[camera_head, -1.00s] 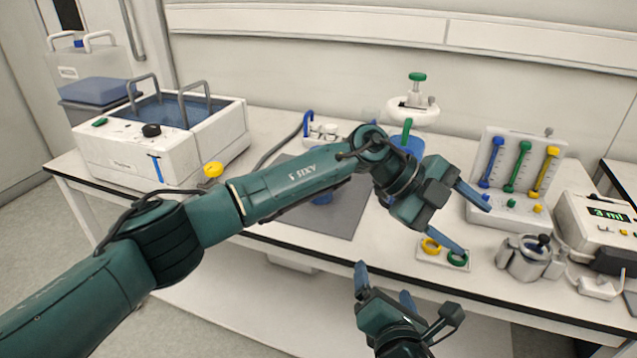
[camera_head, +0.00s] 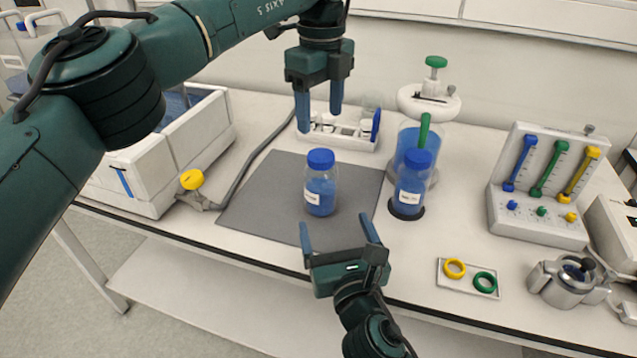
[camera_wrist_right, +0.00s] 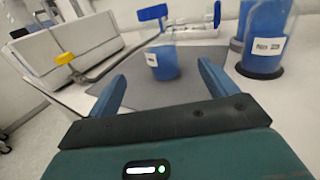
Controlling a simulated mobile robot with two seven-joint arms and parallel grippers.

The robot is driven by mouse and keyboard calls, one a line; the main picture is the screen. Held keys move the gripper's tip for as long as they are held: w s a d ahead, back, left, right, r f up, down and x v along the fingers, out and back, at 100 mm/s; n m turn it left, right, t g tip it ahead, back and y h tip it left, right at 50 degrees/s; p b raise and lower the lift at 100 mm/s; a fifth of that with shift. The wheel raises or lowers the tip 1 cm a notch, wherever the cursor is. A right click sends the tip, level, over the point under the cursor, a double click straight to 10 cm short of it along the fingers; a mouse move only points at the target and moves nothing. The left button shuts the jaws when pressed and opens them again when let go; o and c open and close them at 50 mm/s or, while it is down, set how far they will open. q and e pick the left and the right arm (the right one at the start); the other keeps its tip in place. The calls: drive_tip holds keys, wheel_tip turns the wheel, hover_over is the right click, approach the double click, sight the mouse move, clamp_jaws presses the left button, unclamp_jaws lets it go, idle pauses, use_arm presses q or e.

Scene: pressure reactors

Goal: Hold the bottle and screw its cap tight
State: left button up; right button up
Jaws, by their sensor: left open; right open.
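A clear bottle (camera_head: 320,197) with blue contents and a white label stands upright on the grey mat. A blue cap (camera_head: 320,159) sits on its neck; how tight it is cannot be told. My left gripper (camera_head: 319,118) points down, open and empty, above and slightly behind the cap. My right gripper (camera_head: 338,225) is open and empty, in front of the bottle, its two fingers pointing towards it without touching. In the right wrist view the bottle (camera_wrist_right: 163,63) appears beyond and between the open fingers.
A second blue-capped bottle (camera_head: 412,190) stands right of the mat (camera_head: 262,205), before a reactor vessel (camera_head: 428,100). A rack (camera_head: 340,135) lies behind the mat. A bath with a yellow valve (camera_head: 192,179) is left. A plate with rings (camera_head: 468,279) is right.

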sight(321, 182)
use_arm(q)
drive_tip(key=shift+s, duration=0.15)
use_arm(e)
drive_tip(key=shift+s, duration=0.1)
drive_tip(key=x, duration=1.3)
use_arm(q)
drive_tip(key=shift+d, duration=0.1)
use_arm(e)
clamp_jaws()
idle(0.6)
use_arm(q)
drive_tip(key=shift+f, duration=0.1)
drive_tip(key=shift+f, duration=3.95)
drive_tip(key=shift+c, duration=0.3)
